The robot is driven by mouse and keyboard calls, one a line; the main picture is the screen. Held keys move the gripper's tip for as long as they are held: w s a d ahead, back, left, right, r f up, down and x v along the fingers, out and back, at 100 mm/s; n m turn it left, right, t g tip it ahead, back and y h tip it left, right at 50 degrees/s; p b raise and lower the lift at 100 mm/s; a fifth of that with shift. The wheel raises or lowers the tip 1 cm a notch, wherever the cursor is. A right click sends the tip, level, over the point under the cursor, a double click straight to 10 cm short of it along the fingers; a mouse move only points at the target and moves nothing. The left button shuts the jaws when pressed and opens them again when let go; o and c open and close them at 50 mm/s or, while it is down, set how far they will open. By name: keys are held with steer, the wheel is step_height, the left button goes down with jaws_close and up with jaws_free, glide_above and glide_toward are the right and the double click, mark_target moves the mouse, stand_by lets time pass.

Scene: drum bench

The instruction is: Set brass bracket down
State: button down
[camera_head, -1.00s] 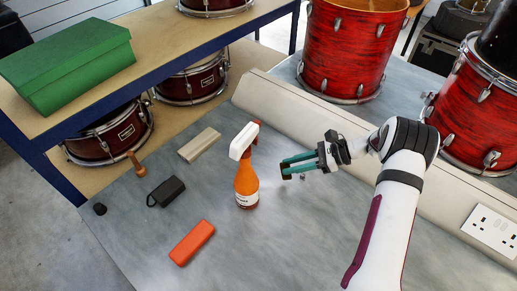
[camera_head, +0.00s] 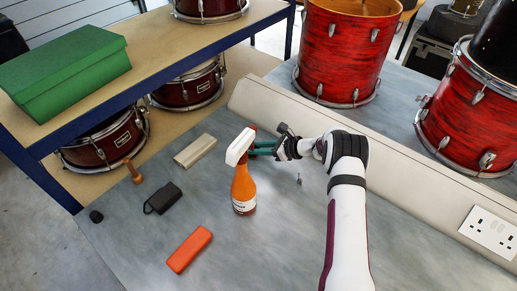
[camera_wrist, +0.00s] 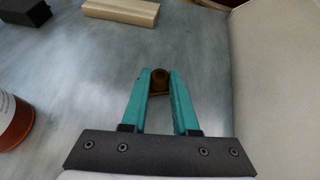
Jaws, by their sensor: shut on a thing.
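My gripper (camera_wrist: 159,95) is shut on the brass bracket (camera_wrist: 159,78), a small, dark brass piece with a rounded top held between the teal fingertips in the wrist view. In the head view my gripper (camera_head: 258,147) is just behind and right of the orange spray bottle's white head.
The spray bottle (camera_head: 244,188) stands close to my gripper. A beige block (camera_head: 195,151), black case (camera_head: 163,198) and orange box (camera_head: 189,250) lie left. A small metal piece (camera_head: 299,179) sits right. A pale trunking (camera_head: 300,120) runs behind.

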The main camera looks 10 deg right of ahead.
steer(key=shift+f, duration=0.2)
steer(key=shift+f, duration=0.1)
steer(key=c, duration=0.7)
jaws_free()
steer(key=shift+d+r, duration=0.15)
steer(key=shift+r, duration=0.05)
steer(key=v, duration=1.1)
steer(key=shift+s+d+r, duration=0.1)
steer(key=shift+s+d, duration=0.15)
steer(key=shift+s, duration=0.05)
